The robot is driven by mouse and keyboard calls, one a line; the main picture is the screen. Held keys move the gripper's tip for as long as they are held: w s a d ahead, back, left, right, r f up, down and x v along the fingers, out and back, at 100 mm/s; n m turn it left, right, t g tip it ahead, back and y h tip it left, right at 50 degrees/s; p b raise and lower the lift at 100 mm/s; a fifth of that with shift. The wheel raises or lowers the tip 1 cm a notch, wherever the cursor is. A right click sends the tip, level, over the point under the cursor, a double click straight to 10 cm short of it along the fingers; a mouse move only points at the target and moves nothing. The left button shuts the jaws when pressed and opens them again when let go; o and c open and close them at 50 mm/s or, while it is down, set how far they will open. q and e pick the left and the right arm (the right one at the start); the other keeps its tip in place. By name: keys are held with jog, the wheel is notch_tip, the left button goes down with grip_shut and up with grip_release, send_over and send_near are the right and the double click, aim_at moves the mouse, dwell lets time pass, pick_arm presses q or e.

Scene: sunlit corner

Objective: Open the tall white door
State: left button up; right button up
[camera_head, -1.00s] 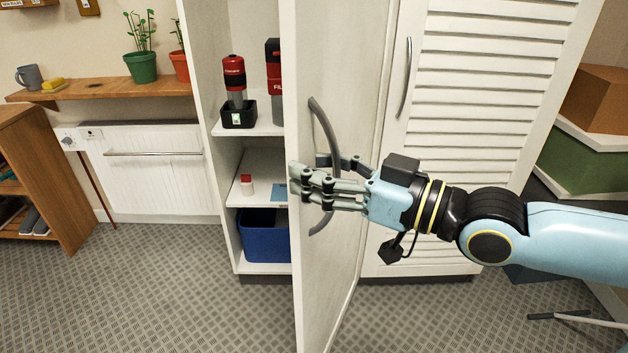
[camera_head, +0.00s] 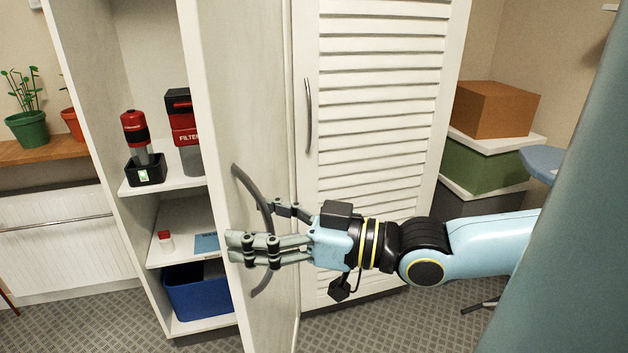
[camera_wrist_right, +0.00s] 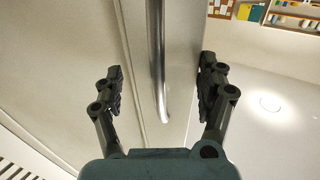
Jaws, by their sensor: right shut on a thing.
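The tall white door (camera_head: 232,110) stands swung open from its cabinet, its edge toward me, with the shelves showing to its left. Its curved grey handle (camera_head: 262,196) is on the face toward the right. My right gripper (camera_head: 262,232) is shut on this handle at about its middle, coming from the right. In the right wrist view the handle (camera_wrist_right: 157,70) runs between the two fingers, and the door's panel fills the left and centre. My left gripper is not in view.
The open cabinet holds a red and black tool (camera_head: 136,130), a red-topped bottle (camera_head: 166,240) and a blue bin (camera_head: 197,289). A closed louvred door (camera_head: 380,100) is to the right. Stacked boxes (camera_head: 492,108) stand further right. Grey floor lies in front.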

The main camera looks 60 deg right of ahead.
jog(key=shift+o, duration=0.2)
jog(key=shift+s+d+p, duration=0.4)
jog(key=shift+s+d, duration=0.1)
jog(key=shift+s, duration=0.05)
jog(key=shift+o, duration=0.3)
jog(key=shift+s+d+p, duration=0.35)
jog(key=shift+s+d, duration=0.05)
jog(key=shift+s, duration=0.15)
jog(key=shift+o, duration=0.4)
jog(key=shift+s+d+p, duration=0.65)
jog(key=shift+s, duration=0.25)
jog(key=shift+s+d+p, duration=0.6)
jog(key=shift+s+d, duration=0.05)
jog(key=shift+s, duration=0.25)
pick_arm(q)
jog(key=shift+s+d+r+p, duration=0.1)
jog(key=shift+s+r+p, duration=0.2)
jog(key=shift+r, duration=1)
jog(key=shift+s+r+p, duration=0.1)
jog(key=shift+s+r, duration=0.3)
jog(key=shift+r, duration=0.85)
pick_arm(e)
jog(key=shift+s+d+f, duration=0.1)
jog(key=shift+s+d, duration=0.55)
jog(key=shift+s, duration=0.25)
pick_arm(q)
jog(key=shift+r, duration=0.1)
